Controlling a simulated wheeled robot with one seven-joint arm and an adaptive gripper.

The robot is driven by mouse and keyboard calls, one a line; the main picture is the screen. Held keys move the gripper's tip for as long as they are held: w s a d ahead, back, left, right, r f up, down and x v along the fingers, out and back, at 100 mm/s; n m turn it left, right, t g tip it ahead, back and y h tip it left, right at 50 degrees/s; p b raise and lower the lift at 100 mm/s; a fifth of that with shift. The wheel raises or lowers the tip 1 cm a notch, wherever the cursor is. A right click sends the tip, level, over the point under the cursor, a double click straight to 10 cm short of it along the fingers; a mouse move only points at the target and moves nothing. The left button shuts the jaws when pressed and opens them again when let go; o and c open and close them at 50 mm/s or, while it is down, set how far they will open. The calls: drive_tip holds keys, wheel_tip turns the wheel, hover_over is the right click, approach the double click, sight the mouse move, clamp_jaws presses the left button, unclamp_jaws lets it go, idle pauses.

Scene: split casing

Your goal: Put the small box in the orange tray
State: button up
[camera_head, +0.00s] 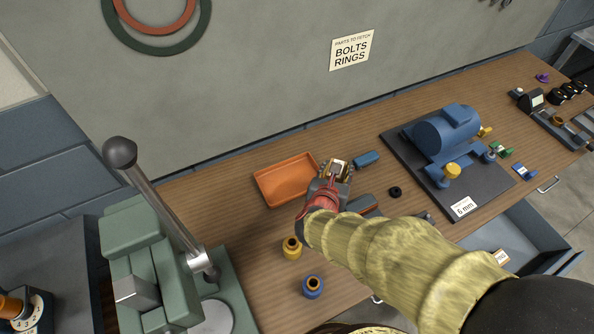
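The orange tray (262,190) lies flat on the wooden bench and looks empty. My gripper (337,170) is just right of the tray, above the bench. A pale patch shows at its end. I cannot tell whether this is a held thing or part of the gripper, nor whether the fingers are open or shut. A small box-like thing with a white label (502,257) shows in the open drawer at the lower right. I cannot tell for sure that it is the small box. My sleeved arm hides part of the bench.
A blue motor-like casing (446,131) stands on a dark mat (402,146). A green press with a long lever (170,207) stands at left. A yellow bushing (291,247), a blue bushing (313,286) and a black ring (395,192) lie near my arm. The drawer (526,235) juts out.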

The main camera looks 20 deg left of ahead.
drive_tip(key=w+a+f+b, duration=0.1)
drive_tip(key=w+a+f, duration=0.2)
drive_tip(key=a+f, duration=0.35)
drive_tip(key=b, duration=0.2)
hover_over(302, 176)
drive_tip(key=f, duration=0.2)
drive_tip(key=shift+d+f, duration=0.25)
drive_tip(key=shift+f, duration=0.05)
drive_tip(key=shift+a+f, duration=0.1)
drive_tip(key=shift+f, duration=0.1)
drive_tip(key=shift+a+f+b, duration=0.15)
drive_tip(key=shift+f+b, duration=0.3)
drive_tip(key=shift+f, duration=1.1)
drive_tip(key=shift+f, duration=0.15)
drive_tip(key=o, duration=1.4)
